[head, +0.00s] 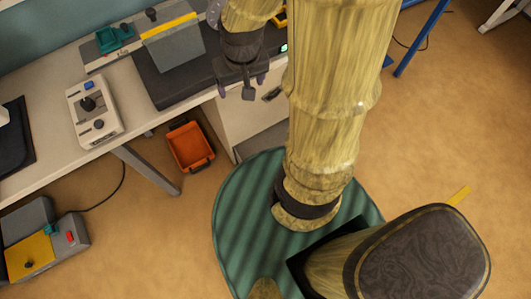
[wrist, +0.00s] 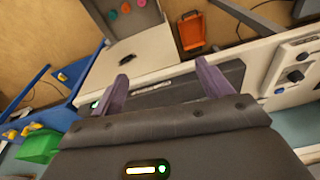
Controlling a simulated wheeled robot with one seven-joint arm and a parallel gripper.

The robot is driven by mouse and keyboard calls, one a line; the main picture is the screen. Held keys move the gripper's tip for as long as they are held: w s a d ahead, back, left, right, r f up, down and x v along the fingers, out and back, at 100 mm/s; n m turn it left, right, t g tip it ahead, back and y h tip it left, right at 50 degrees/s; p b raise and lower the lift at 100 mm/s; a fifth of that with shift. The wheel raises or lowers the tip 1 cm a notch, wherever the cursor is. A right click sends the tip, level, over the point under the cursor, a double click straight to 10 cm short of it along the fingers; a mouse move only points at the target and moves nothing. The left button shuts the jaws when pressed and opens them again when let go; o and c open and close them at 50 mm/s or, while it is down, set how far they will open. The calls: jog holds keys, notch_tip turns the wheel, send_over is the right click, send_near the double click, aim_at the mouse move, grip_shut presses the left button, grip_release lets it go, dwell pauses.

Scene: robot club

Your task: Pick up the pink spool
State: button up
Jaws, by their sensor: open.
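My gripper (head: 245,90) is open and empty beside the front edge of the desk in the head view. In the wrist view its two purple fingers stand apart, and my gripper (wrist: 161,76) shows nothing between them but the dark mat and desk edge beyond. I see no clear pink spool in the head view.
The desk (head: 55,160) carries a dark mat (head: 165,85), a grey box with a yellow strip (head: 172,45) and a white joystick controller (head: 95,110). An orange bin (head: 190,147) stands on the floor by the desk. A green box (wrist: 38,147) shows at the wrist view's left.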

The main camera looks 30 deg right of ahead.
jog(key=d+f+m+t+y+b, duration=0.1)
jog(key=d+f+m+y+b, duration=0.3)
jog(key=f+b, duration=1.2)
jog(key=d+f+m+t+y+b, duration=0.1)
jog(key=d+f+m+y+b, duration=0.3)
jog(key=f, duration=3.6)
jog(key=d+f+m+t+y+b, duration=0.2)
jog(key=d+f+m+b, duration=1.1)
jog(key=f+b, duration=1.5)
jog(key=shift+w+m+y+b, duration=0.3)
jog(key=shift+w+y+b, duration=0.15)
jog(key=shift+y+b, duration=0.6)
jog(key=shift+a+f, duration=0.1)
jog(key=b+x, duration=0.3)
jog(key=x, duration=0.3)
jog(key=shift+f, duration=0.1)
jog(key=shift+w+a, duration=0.1)
jog(key=shift+a, duration=0.15)
